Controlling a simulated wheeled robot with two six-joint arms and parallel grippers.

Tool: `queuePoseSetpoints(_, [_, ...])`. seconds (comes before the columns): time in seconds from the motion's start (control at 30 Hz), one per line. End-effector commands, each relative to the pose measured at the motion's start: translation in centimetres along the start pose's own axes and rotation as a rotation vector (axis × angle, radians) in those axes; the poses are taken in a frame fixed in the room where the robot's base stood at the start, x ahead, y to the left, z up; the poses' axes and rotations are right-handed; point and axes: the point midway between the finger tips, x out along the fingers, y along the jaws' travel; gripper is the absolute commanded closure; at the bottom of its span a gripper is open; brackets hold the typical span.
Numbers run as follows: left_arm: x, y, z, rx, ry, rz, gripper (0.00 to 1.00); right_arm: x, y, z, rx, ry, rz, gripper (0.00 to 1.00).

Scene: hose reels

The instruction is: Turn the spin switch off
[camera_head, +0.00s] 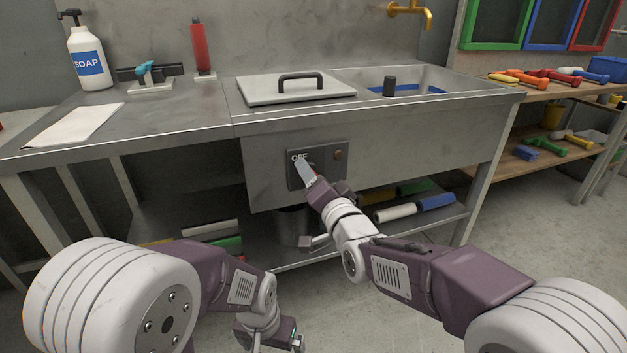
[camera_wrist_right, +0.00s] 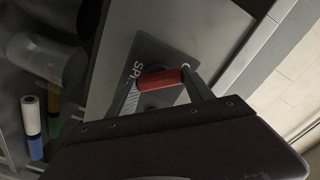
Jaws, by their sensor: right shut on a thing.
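In the right wrist view the panel (camera_wrist_right: 151,52) shows part of the word "SPIN". The red switch handle (camera_wrist_right: 160,79) stands out from it there. My right gripper (camera_head: 309,172) is at the panel's left part, shut on the red handle, and hides most of the switch in the head view. My left gripper (camera_head: 283,340) hangs low at the bottom, away from the panel; its fingers are unclear.
A grey lid (camera_head: 298,87) with a black handle covers part of the sink (camera_head: 440,78). A soap bottle (camera_head: 88,57), a red bottle (camera_head: 201,48) and a white cloth (camera_head: 74,125) are on the counter. Rolls (camera_head: 436,201) lie on the shelf below.

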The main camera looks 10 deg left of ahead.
Motion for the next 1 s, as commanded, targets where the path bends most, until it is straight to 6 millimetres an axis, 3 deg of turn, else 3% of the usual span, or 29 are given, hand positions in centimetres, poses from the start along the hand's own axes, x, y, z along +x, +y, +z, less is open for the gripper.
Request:
queuePoseSetpoints(0.5, [1.5, 0.0, 0.1, 0.000, 0.000, 0.000, 0.00, 0.0, 0.3, 0.0, 0.456, 0.000, 0.001, 0.80])
queuePoseSetpoints(1.0, [2.1, 0.0, 0.2, 0.000, 0.000, 0.000, 0.00, 0.0, 0.3, -0.1, 0.678, 0.000, 0.002, 0.80])
